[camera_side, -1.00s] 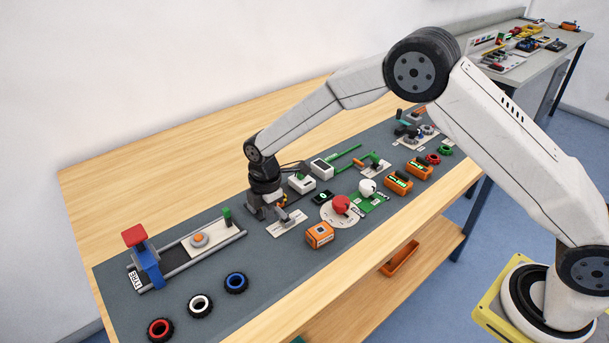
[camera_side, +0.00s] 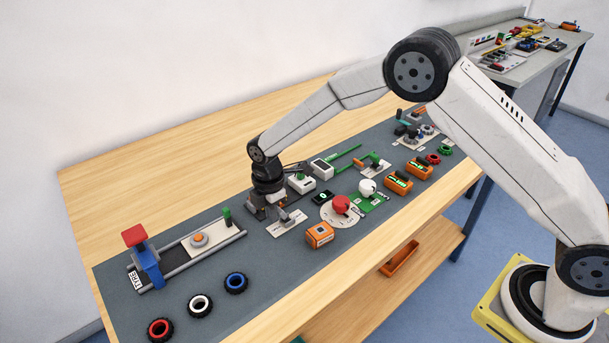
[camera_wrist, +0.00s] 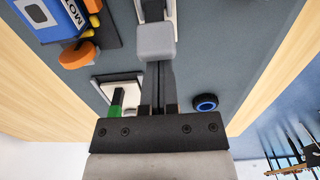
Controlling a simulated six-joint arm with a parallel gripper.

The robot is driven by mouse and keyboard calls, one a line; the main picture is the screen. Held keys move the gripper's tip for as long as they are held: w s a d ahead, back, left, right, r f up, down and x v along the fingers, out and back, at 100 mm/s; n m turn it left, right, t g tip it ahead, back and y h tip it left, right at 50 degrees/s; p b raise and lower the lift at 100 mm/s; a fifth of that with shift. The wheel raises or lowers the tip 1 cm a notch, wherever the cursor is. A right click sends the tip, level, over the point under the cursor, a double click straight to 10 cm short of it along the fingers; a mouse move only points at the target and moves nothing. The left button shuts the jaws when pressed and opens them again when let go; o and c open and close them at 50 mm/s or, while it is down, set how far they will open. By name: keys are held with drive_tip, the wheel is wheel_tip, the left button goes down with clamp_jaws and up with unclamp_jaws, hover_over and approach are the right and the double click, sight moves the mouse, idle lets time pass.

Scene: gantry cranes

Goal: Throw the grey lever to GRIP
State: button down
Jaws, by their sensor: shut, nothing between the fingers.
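The grey lever (camera_side: 286,216) stands on a white labelled plate near the middle of the mat in the side view. In the wrist view its grey block-shaped handle (camera_wrist: 157,40) is straight ahead of my fingers. My gripper (camera_wrist: 159,68) is shut and empty, with its fingers side by side. The fingertips are close to the handle; I cannot tell whether they touch it. In the side view my gripper (camera_side: 268,200) is low over the mat, just left of and behind the lever. The lever's label cannot be read.
A rail with a red-topped blue post (camera_side: 147,258) and an orange button (camera_side: 198,238) lies to the left. An orange box (camera_side: 319,235) and a red knob (camera_side: 341,204) are right of the lever. Several wheels lie at the front left.

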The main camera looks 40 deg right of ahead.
drive_tip(key=shift+d, duration=0.25)
drive_tip(key=shift+d, duration=1.4)
drive_tip(key=shift+a, duration=0.7)
drive_tip(key=shift+r, duration=0.1)
drive_tip(key=shift+r, duration=3.4)
